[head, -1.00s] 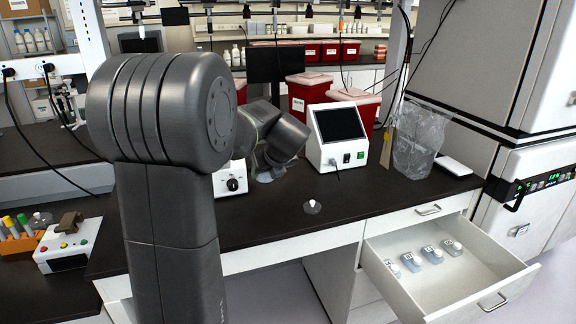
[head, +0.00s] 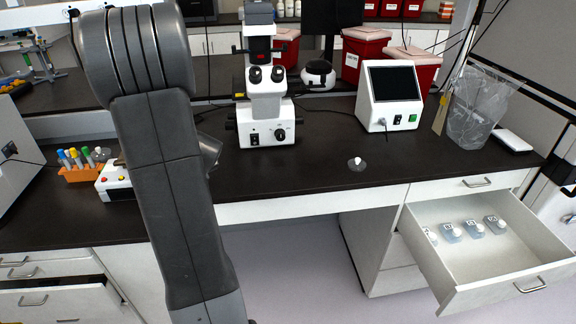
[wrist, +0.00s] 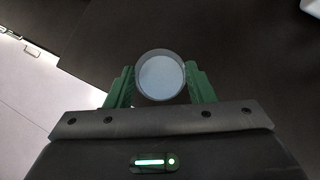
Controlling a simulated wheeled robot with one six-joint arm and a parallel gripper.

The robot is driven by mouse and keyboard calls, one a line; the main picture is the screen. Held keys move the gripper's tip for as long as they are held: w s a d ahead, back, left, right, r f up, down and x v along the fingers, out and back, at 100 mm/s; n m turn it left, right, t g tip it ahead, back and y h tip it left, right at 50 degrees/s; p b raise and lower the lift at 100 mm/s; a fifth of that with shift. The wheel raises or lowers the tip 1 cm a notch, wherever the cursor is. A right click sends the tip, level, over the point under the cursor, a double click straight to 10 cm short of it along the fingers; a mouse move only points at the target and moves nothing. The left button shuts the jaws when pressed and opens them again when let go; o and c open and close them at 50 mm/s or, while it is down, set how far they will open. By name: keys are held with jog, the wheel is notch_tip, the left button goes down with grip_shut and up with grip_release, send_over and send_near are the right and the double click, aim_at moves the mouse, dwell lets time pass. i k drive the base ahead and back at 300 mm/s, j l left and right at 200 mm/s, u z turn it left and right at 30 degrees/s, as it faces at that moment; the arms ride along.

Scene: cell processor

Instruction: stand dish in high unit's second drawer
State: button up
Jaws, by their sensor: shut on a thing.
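In the wrist view a round, pale, translucent dish (wrist: 160,78) is held between the two green fingers of my gripper (wrist: 160,70), which is shut on it. The dish and fingers are over the dark bench top. In the head view my arm hides the gripper and dish. An open drawer (head: 510,272) sits below a closed top drawer (head: 475,184) in the right-hand unit, with several small clear flasks lying in it. At the lower left another drawer (head: 60,302) is pulled out under a closed one. I cannot tell which unit is the high one.
A microscope (head: 266,100), a white screen device (head: 390,98) and a clear bag bin (head: 480,108) stand on the bench (head: 300,185). A small clear flask (head: 356,164) stands near the front edge. A tube rack (head: 82,172) is at the left. Floor between the units is clear.

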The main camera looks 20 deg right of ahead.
aim_at(478, 272)
jog(key=z, duration=1.15)
jog(key=i+z, duration=0.15)
jog(key=z, duration=0.25)
jog(key=i+j+z, duration=0.1)
jog(key=z, duration=0.3)
jog(key=i+j+z, duration=0.15)
jog(key=z, duration=0.3)
jog(key=i+j, duration=0.4)
jog(key=i, duration=0.45)
